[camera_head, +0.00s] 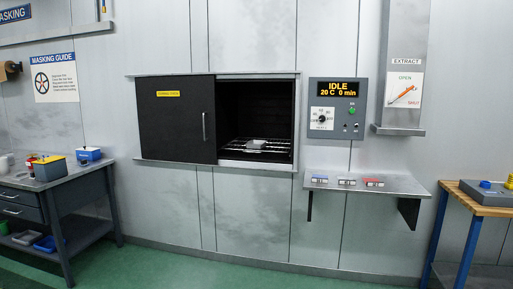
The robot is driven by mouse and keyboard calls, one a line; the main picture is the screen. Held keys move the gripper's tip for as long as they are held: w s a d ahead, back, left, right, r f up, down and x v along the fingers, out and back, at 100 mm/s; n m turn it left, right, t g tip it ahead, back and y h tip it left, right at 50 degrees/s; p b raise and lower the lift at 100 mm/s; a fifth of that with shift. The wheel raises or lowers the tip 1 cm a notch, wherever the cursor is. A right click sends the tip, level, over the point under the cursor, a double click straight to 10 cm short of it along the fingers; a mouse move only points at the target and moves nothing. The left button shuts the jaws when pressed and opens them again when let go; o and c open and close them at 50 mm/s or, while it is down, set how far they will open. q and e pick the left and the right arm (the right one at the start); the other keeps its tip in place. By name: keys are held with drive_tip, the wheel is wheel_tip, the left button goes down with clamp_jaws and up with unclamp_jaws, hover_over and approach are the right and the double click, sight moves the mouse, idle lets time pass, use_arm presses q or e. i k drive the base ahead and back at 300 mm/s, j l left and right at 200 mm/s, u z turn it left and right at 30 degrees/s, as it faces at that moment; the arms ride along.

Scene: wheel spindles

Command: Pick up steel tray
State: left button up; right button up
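The steel tray is not certain in this view. A small pale grey, flat-topped object (258,144) sits on the wire rack (279,148) inside the wall oven (284,104); it could be the tray, but it is too small to tell. The oven's black sliding door (172,125) covers the left half, and the right half stands open. Neither of my grippers is in view.
A control panel (336,109) reads IDLE, 20 C, 0 min. A wall shelf (400,185) holds several small labelled blocks. A dark workbench (32,180) with boxes stands left; a wooden-topped bench (470,203) stands right. The green floor (190,272) between is clear.

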sight(254, 143)
drive_tip(key=i, duration=3)
drive_tip(key=l+z, duration=0.05)
drive_tip(key=l, duration=0.05)
